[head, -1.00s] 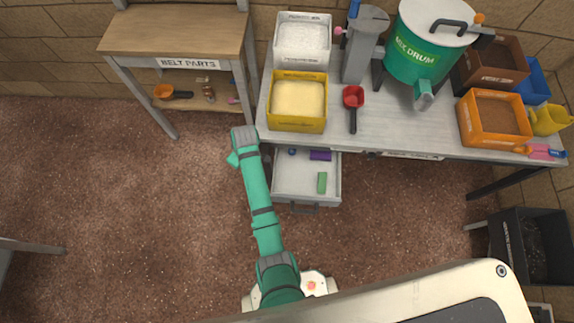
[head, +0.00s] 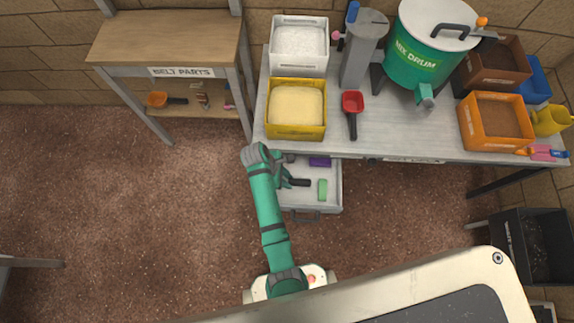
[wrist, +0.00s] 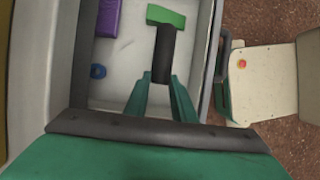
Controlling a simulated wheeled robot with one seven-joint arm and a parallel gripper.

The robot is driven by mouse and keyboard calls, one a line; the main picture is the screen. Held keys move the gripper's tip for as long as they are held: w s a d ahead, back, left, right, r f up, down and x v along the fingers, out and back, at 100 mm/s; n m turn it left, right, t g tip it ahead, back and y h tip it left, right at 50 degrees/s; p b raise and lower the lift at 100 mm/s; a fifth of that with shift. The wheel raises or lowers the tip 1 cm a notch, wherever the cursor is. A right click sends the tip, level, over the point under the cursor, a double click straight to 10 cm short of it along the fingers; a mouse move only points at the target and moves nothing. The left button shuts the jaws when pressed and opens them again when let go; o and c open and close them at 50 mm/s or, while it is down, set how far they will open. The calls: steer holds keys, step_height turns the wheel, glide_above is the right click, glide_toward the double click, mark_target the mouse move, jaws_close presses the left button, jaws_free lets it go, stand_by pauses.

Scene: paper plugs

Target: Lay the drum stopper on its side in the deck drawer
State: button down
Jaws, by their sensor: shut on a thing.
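The open deck drawer (head: 334,172) sticks out below the bench, and the wrist view looks down into it (wrist: 120,62). My gripper (head: 288,182) is over its left part, and its green fingers show in the wrist view (wrist: 161,84). They are shut on a dark cylinder that looks like the drum stopper (wrist: 165,48). It also shows in the head view (head: 300,183), sideways and pointing right at the green block (head: 322,190). In the wrist view its far end meets or overlaps the block's edge. I cannot tell whether it touches the drawer floor.
A purple block (head: 320,162) lies at the drawer's back, and a blue ring (wrist: 97,71) lies on its floor. The bench (head: 385,135) overhangs the back. A yellow bin (head: 296,109), a red scoop (head: 352,103) and the mix drum (head: 417,60) stand on it.

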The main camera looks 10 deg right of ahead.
steer(key=f, duration=0.6)
steer(key=shift+s+d, duration=0.2)
steer(key=shift+d, duration=0.05)
steer(key=shift+a+f, duration=0.15)
steer(key=shift+f, duration=0.7)
steer(key=shift+w+f, duration=0.2)
steer(key=shift+a+f, duration=0.1)
steer(key=shift+f, duration=0.05)
